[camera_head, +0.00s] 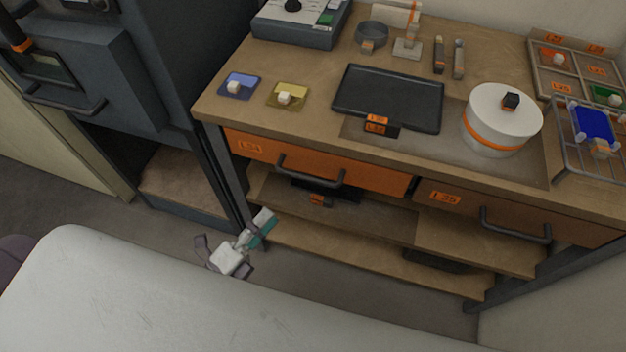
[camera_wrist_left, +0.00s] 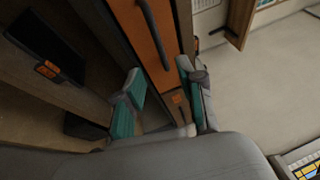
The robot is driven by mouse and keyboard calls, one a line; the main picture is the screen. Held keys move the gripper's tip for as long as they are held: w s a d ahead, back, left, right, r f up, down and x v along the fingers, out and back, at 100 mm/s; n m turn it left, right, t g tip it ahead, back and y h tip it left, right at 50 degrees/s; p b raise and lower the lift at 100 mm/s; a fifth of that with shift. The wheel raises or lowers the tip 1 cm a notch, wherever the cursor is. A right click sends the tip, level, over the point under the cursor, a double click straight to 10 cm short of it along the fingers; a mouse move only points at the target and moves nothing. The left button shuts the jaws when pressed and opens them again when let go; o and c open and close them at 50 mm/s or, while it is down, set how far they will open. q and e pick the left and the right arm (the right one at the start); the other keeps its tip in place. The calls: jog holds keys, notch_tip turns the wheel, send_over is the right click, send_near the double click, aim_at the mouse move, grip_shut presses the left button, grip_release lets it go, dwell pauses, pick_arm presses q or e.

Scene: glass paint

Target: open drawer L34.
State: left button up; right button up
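Drawer L34 (camera_head: 375,180) is the left drawer under the table top, with an orange front. It looks closed. Its label (camera_head: 250,147) is at the left end, and its dark bar handle (camera_head: 310,175) is at the middle. My left gripper (camera_head: 258,228) is below and left of the handle, apart from it, near the table's left front leg. In the left wrist view my left gripper (camera_wrist_left: 162,98) has its two teal-padded fingers spread, with nothing between them. The orange front (camera_wrist_left: 133,28) and handle (camera_wrist_left: 153,35) show beyond the fingers. My right gripper is not in view.
Drawer L35 (camera_head: 470,203) is to the right, with its own handle (camera_head: 515,228). Open shelves (camera_head: 350,218) lie below the drawers. A dark cabinet (camera_head: 150,60) stands to the left. A black tray (camera_head: 390,95) and a white round pot (camera_head: 500,115) stand on the table.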

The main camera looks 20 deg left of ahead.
pick_arm(q)
jog(key=p, duration=0.1)
send_near(305, 175)
jog(key=x, duration=0.7)
jog(key=p+x, duration=0.1)
jog(key=x, duration=0.1)
jog(key=shift+w+d+f, duration=0.25)
jog(key=shift+w, duration=0.15)
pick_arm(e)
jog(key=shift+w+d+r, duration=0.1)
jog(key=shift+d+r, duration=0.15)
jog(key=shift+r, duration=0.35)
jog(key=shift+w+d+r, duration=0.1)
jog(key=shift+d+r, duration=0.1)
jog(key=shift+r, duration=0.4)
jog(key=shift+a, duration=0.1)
pick_arm(q)
grip_shut()
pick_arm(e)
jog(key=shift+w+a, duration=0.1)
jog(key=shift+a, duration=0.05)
